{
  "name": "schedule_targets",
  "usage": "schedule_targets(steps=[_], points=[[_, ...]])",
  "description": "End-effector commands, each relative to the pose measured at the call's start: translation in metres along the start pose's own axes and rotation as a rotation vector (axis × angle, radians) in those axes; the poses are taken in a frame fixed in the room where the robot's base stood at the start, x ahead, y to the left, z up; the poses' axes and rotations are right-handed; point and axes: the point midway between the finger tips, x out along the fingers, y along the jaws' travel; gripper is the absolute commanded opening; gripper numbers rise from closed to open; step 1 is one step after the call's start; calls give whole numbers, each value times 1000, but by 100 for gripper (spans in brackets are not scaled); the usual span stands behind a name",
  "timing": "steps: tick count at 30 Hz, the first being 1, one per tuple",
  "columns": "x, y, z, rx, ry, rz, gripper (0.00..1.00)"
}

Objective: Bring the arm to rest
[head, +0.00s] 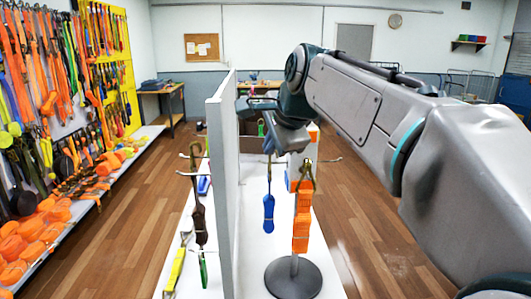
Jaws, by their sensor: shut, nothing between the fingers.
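My arm reaches in from the right edge, bent at an elbow near the top middle. My gripper (262,106) is at its far end, above the white table and just right of the grey partition. The fingers are small and dark here, shut, with no object seen between them. Below the wrist, a blue strap (268,205) and an orange strap (302,215) hang down, apart from the fingers as far as I can tell.
A white partition (221,190) splits the white table (253,270). A dark strap (199,215) hangs on its left side. A round stand base (293,278) is at the right. Straps fill the left wall; wooden floor (125,235) is clear.

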Motion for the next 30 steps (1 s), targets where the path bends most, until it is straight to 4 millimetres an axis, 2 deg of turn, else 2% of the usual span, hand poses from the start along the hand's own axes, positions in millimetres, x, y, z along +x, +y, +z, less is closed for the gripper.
schedule_targets(steps=[2, 5, 8, 18, 21, 25, 28, 30], points=[[-1, 10, -1, -32, 6, 15, 0], [4, 38, -4, -133, 17, 59, 0], [12, 84, -9, -294, 24, 130, 0], [31, 267, -15, -902, -80, 381, 0], [34, 310, -12, -1039, -134, 430, 0], [36, 346, -9, -1156, -187, 464, 0], [36, 359, -8, -1199, -208, 476, 0], [36, 360, -8, -1203, -210, 477, 0]])
